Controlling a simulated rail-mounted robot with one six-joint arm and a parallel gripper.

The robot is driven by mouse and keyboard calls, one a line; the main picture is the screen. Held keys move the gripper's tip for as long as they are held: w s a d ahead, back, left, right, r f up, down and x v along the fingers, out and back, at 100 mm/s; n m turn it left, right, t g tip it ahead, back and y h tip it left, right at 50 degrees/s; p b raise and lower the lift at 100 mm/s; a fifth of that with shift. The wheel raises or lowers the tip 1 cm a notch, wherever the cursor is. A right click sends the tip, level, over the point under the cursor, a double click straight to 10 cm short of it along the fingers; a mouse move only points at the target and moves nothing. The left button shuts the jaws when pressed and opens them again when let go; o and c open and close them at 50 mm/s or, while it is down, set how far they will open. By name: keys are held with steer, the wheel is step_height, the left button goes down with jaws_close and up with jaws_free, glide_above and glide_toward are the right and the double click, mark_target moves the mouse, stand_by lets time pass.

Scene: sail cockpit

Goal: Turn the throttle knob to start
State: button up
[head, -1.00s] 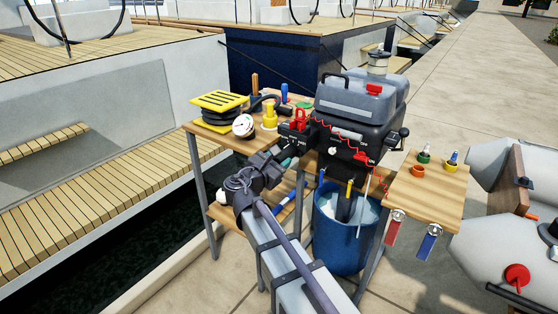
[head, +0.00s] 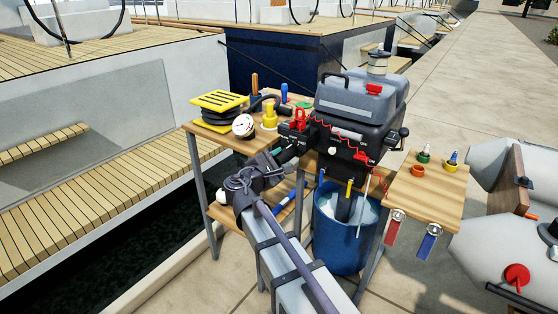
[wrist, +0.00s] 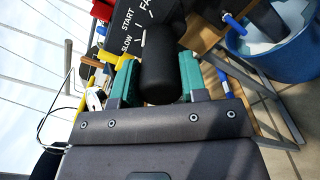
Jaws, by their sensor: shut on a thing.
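The throttle knob (wrist: 160,68) is a black, thick cylinder on the engine's black control face (wrist: 124,40). In the wrist view, white words SLOW and START and a partly cut-off FA... stand beside it, with white tick marks. My gripper (wrist: 158,80) has teal fingers on both sides of the knob and is shut on it. Which mark the knob points at I cannot tell. In the head view, my gripper (head: 285,158) is at the left front of the black and grey outboard engine (head: 362,110), and the knob is hard to make out there.
A blue bucket (head: 340,240) of water stands below the engine. Left on the wooden bench are a yellow slatted thing (head: 219,100), a white gauge (head: 243,126) and a yellow fitting (head: 269,116). Red wiring (head: 345,131) crosses the engine front. A side shelf (head: 430,190) is at right.

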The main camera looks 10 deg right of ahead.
steer(key=o, duration=0.9)
steer(key=shift+s, duration=0.1)
steer(key=v, duration=1)
steer(key=shift+s+a, duration=0.2)
steer(key=shift+a, duration=0.15)
